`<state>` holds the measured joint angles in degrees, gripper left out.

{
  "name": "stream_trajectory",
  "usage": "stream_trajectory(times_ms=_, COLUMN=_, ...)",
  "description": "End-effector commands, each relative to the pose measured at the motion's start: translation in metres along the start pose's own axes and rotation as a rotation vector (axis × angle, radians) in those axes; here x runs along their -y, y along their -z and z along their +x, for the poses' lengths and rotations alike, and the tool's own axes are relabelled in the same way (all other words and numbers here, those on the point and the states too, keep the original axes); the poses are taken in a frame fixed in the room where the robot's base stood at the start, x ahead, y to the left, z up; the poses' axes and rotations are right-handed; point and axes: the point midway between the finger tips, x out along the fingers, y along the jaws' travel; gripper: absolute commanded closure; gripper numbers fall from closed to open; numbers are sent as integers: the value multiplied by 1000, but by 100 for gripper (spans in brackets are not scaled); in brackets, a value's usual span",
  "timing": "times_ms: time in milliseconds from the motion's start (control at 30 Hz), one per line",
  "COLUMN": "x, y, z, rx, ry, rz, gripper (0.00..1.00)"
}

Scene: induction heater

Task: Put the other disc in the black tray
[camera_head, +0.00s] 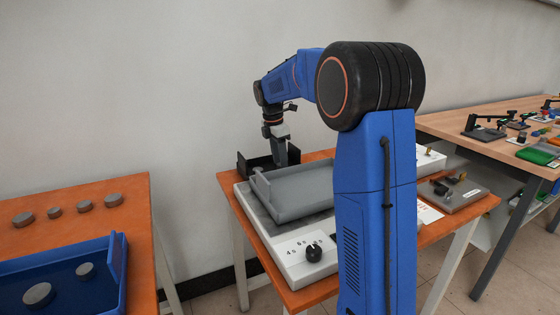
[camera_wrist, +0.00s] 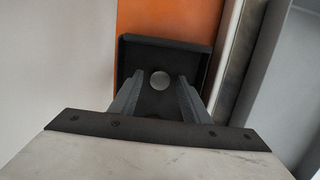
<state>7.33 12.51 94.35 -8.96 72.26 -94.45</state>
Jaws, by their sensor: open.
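The black tray (camera_head: 246,164) stands at the back left corner of the middle orange table, and it also shows in the wrist view (camera_wrist: 195,50). My gripper (camera_head: 281,160) points down over this tray. In the wrist view my gripper (camera_wrist: 160,88) is open, with its fingers reaching into the tray area. A round grey disc (camera_wrist: 160,80) shows between the fingertips against the dark tray floor, with a gap on each side. Its exact height over the floor is hard to tell. In the head view the inside of the tray is mostly hidden by its wall and my gripper.
A grey tray (camera_head: 300,192) on a heater with a black knob (camera_head: 314,253) stands beside the black tray. On the left table, several grey discs (camera_head: 113,200) lie loose, and two lie in a blue tray (camera_head: 60,258). A wall rises close behind.

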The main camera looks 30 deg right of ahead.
Motion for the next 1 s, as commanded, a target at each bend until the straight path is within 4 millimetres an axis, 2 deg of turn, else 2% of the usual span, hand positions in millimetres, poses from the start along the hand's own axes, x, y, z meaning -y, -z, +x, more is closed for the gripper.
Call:
stream_trajectory(times_ms=167, x=-1, y=0, z=-14, rx=0, ry=-3, rz=0, gripper=57)
stream_trajectory(times_ms=500, x=-1, y=0, z=-78, rx=0, ry=-4, rz=0, gripper=57)
stream_trajectory(times_ms=700, x=0, y=0, z=-107, rx=0, ry=-2, rz=0, gripper=57)
stream_trajectory(times_ms=1000, x=0, y=0, z=-122, rx=0, ry=-1, rz=0, gripper=57)
